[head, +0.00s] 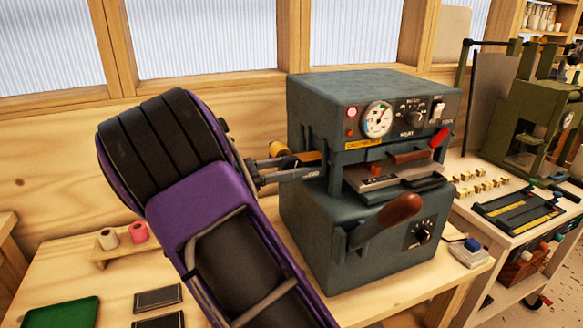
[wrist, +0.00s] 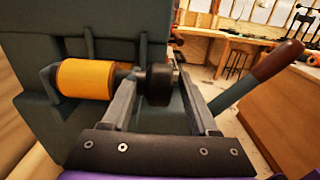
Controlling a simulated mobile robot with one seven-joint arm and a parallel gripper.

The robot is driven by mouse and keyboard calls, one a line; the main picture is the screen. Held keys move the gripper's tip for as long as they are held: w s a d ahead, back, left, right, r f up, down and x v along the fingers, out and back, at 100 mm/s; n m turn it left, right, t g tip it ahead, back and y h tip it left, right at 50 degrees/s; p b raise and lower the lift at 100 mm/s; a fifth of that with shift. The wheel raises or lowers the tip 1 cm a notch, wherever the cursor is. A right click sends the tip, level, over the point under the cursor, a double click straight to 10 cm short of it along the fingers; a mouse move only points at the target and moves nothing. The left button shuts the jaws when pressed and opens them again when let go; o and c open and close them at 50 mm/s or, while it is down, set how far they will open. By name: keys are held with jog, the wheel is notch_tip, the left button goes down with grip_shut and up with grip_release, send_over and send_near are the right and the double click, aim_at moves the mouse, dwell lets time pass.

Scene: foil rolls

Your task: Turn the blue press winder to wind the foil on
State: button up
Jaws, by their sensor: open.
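The blue-grey press (head: 360,180) stands on the bench in the middle of the head view. An orange-gold foil roll (wrist: 85,79) sits on a shaft at the press's side; part of it shows in the head view (head: 279,148). A black round winder knob (wrist: 160,85) is at the end of that shaft. My gripper (wrist: 157,75) is open, with one finger on each side of the knob. I cannot tell whether either finger touches it. In the head view my gripper (head: 290,168) is beside the press's left side, and the knob cannot be made out there.
The press lever with its brown handle (wrist: 278,60) rises at right in the wrist view. A green press (head: 540,125) stands on a table at right. A pink roll (head: 138,232), a pale roll (head: 108,238) and a green tray (head: 62,314) are at lower left.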

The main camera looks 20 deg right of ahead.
jog(key=shift+d, duration=0.15)
grip_shut()
jog(key=shift+r+p, duration=0.1)
jog(key=shift+p, duration=0.2)
jog(key=shift+r+y+p, duration=0.2)
jog(key=shift+y+p, duration=0.3)
jog(key=shift+p, duration=0.2)
jog(key=shift+y+p, duration=0.7)
jog(key=y, duration=0.2)
jog(key=shift+f+y, duration=0.2)
jog(key=shift+y, duration=2)
jog(key=shift+f, duration=0.1)
